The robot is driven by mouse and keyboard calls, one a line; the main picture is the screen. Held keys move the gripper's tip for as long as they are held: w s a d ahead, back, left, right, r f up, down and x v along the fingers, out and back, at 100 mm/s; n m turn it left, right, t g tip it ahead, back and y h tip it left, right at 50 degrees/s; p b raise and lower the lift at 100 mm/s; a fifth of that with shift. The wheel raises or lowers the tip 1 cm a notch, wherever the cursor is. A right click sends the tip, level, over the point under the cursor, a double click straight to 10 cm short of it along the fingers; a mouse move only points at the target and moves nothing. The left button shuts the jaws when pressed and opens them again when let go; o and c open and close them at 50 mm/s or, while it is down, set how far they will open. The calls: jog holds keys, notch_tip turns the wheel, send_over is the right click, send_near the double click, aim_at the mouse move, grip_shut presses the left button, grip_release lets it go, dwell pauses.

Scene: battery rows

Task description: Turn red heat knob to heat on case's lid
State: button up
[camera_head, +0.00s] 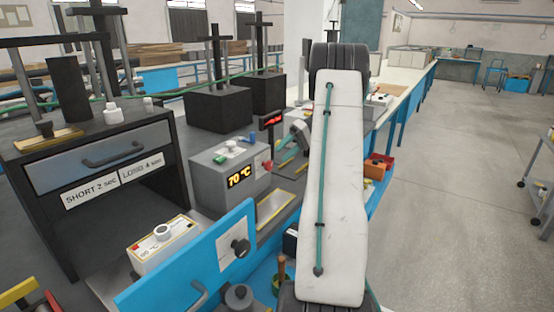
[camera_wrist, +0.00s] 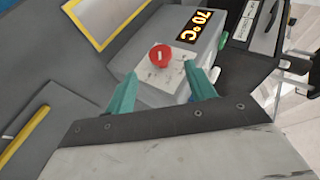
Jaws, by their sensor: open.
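The red heat knob (camera_wrist: 160,55) is round with a pale mark and sits on a light, scuffed plate on the grey case (camera_wrist: 205,60). In the head view the knob (camera_head: 267,166) shows at the right side of the case (camera_head: 213,185), whose display (camera_head: 239,177) reads 70 °C. My gripper (camera_wrist: 160,72) is open, its two teal fingers pointing at the knob, one to either side and apart from it. In the head view my gripper (camera_head: 290,152) is just right of the case. I cannot tell the knob's setting from its mark.
A blue panel (camera_head: 190,265) with a dark knob stands nearer. Black presses (camera_head: 218,108) stand behind, and an orange bin (camera_head: 378,165) is to the right.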

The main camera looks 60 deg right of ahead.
jog(key=shift+v, duration=0.95)
jog(key=m+t+h, duration=1)
jog(key=m+t, duration=0.3)
jog(key=m, duration=1.3)
send_near(270, 166)
jog(key=w, duration=0.8)
jog(key=shift+w+d+f, duration=0.1)
jog(key=shift+w, duration=0.05)
jog(key=c, duration=1)
